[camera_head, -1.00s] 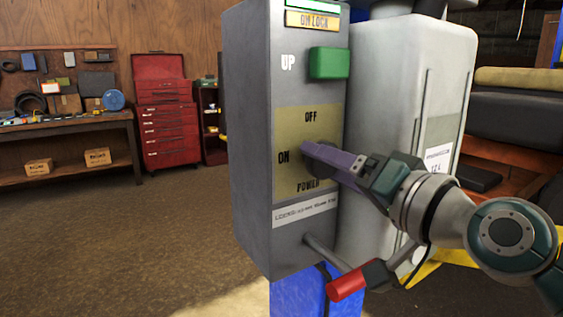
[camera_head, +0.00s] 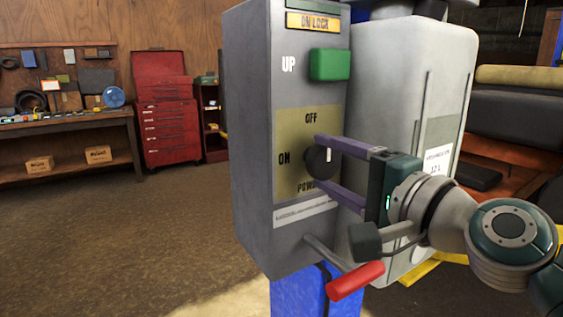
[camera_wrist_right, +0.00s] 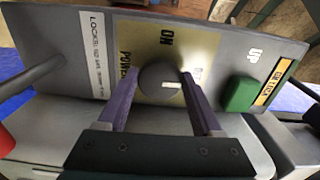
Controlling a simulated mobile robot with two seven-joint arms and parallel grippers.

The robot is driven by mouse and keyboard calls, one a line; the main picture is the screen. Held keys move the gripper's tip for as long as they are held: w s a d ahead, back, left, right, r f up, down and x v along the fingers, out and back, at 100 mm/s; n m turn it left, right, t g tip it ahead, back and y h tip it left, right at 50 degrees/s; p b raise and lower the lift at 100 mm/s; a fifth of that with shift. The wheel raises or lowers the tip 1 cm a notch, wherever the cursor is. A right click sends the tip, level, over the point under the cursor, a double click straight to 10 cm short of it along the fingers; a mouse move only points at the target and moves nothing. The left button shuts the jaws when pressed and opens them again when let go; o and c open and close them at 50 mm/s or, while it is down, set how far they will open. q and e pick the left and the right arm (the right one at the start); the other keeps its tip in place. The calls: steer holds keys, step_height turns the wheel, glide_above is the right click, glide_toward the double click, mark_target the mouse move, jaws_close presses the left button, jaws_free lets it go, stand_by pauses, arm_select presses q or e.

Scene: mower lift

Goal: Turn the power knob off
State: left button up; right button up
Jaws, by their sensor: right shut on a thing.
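The dark round power knob (camera_head: 320,161) sits on the yellow plate (camera_head: 290,127) of the grey control box (camera_head: 252,150), with OFF above it, ON to its left and POWER below. My right gripper (camera_head: 318,163) has one purple finger above the knob and one below, shut on it. In the right wrist view the knob (camera_wrist_right: 160,84) lies between the fingers. Its white mark is on the side toward the OFF label, which a finger partly covers. My left gripper is not in view.
A green UP button (camera_head: 329,64) is above the plate. A lever with a red grip (camera_head: 355,281) sticks out below. A white-grey tank (camera_head: 405,75) stands close behind my right gripper. A red tool chest (camera_head: 168,120) and workbench (camera_head: 60,128) are far left, with open floor between.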

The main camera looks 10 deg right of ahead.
steer(key=shift+m, duration=0.3)
steer(key=o, duration=1.3)
steer(key=shift+o, duration=0.2)
steer(key=v, duration=1)
